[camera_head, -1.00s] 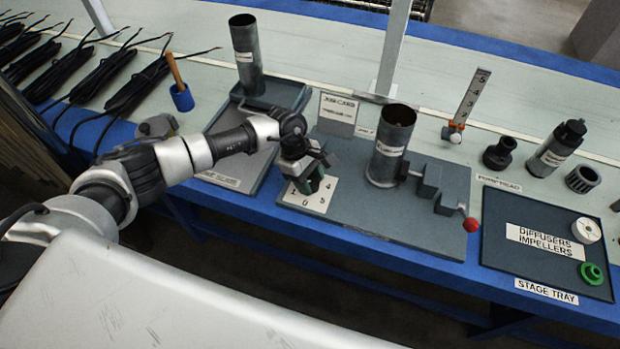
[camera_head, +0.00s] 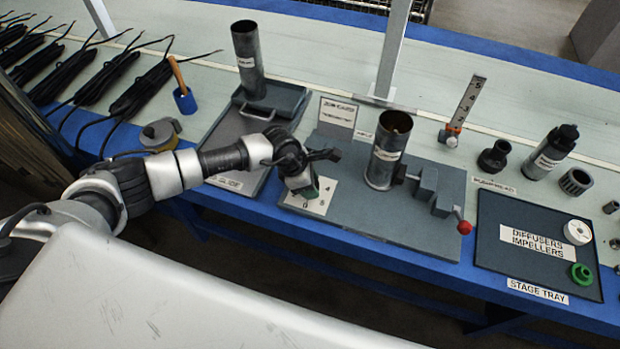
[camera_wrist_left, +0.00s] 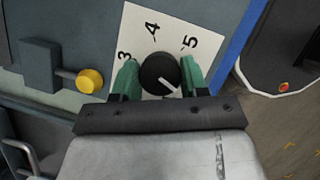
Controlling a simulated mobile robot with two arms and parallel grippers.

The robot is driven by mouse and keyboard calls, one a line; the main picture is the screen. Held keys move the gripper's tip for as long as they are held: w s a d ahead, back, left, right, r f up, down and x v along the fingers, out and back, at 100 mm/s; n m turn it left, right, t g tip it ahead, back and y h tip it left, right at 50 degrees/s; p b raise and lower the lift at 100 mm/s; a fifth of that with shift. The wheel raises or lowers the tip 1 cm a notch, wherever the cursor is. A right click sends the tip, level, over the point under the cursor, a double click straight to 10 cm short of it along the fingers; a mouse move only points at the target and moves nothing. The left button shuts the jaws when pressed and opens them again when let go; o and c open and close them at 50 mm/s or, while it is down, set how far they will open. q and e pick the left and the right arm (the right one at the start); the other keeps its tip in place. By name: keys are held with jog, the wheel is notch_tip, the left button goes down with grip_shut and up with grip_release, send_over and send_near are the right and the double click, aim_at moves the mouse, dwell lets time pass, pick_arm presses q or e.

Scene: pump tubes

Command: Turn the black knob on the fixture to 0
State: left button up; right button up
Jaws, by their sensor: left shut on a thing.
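The black knob (camera_wrist_left: 159,74) sits on a white dial plate (camera_wrist_left: 133,40) with the numbers 3, 4 and 5 visible in the left wrist view. Its white pointer line slants to the lower right, past the 5, toward a part of the dial hidden by my gripper. My left gripper (camera_wrist_left: 159,80) is shut on the knob, with one green finger on each side. In the head view, the plate (camera_head: 325,188) lies on the left of the grey fixture base (camera_head: 400,232), and my left gripper (camera_head: 308,190) covers the knob. My right gripper is not in view.
An upright grey tube (camera_head: 386,152) stands right of the dial, beside a clamp with a red ball handle (camera_head: 463,227). Another tube (camera_head: 248,58) stands in the grey tray behind my arm. The stage tray (camera_head: 500,258) lies farther right.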

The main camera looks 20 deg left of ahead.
pick_arm(q)
jog(key=shift+r+n+t+y+p, duration=0.15)
jog(key=shift+n+t+p, duration=0.25)
jog(key=shift+n+p, duration=0.5)
jog(key=shift+f+n+t+y+p, duration=0.1)
jog(key=shift+n+t+y+p, duration=0.25)
jog(key=shift+n, duration=0.95)
jog(key=o, duration=0.9)
jog(key=shift+r, duration=0.1)
jog(key=v, duration=1)
jog(key=shift+s+a+r+p, duration=0.15)
jog(key=shift+s+r+p, duration=0.1)
jog(key=shift+p, duration=0.15)
